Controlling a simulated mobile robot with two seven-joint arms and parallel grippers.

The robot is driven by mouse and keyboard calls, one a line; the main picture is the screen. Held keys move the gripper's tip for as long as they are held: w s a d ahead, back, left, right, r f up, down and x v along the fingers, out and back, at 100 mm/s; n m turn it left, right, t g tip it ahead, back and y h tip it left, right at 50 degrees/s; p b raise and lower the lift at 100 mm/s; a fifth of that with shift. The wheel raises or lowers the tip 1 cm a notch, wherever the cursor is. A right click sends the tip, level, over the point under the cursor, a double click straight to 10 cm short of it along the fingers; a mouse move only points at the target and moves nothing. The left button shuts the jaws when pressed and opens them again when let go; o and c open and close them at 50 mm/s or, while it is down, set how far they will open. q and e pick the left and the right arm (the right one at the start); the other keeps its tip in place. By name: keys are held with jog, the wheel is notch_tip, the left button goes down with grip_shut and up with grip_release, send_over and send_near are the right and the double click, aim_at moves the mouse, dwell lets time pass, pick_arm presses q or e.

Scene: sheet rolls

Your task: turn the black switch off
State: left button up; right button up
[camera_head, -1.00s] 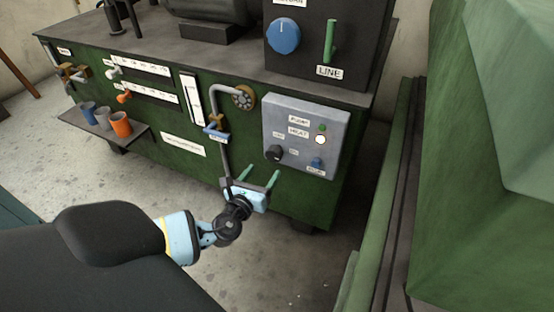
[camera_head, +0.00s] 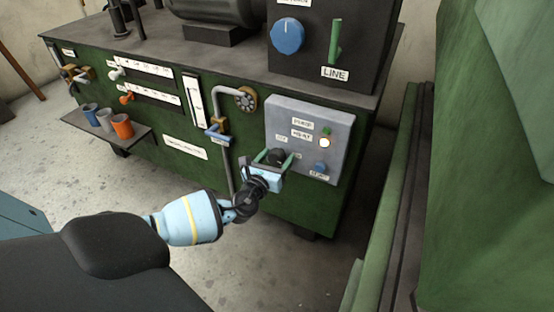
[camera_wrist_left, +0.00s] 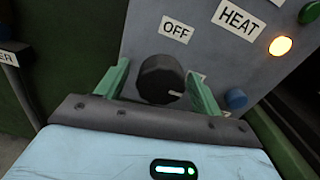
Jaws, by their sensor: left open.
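The black switch (camera_head: 277,155) is a round knob on the grey control panel (camera_head: 340,130). In the left wrist view the black knob (camera_wrist_left: 158,76) sits below the OFF label (camera_wrist_left: 176,30), and its white mark points to the lower right. My left gripper (camera_head: 275,160) is open, with one green finger on each side of the knob. In the left wrist view both fingers (camera_wrist_left: 160,88) show, with a visible gap to the knob on each side. Part of the lettering around the knob is hidden. My right gripper is not in view.
The panel also has a glowing HEAT lamp (camera_head: 325,142), a green lamp (camera_head: 327,130) and a blue button (camera_head: 320,168). A bent pipe with a blue-handled valve (camera_head: 216,132) is left of the panel. A green machine (camera_head: 490,180) stands at the right.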

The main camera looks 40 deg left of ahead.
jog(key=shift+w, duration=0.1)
pick_arm(q)
jog(key=shift+c, duration=1)
jog(key=c, duration=0.8)
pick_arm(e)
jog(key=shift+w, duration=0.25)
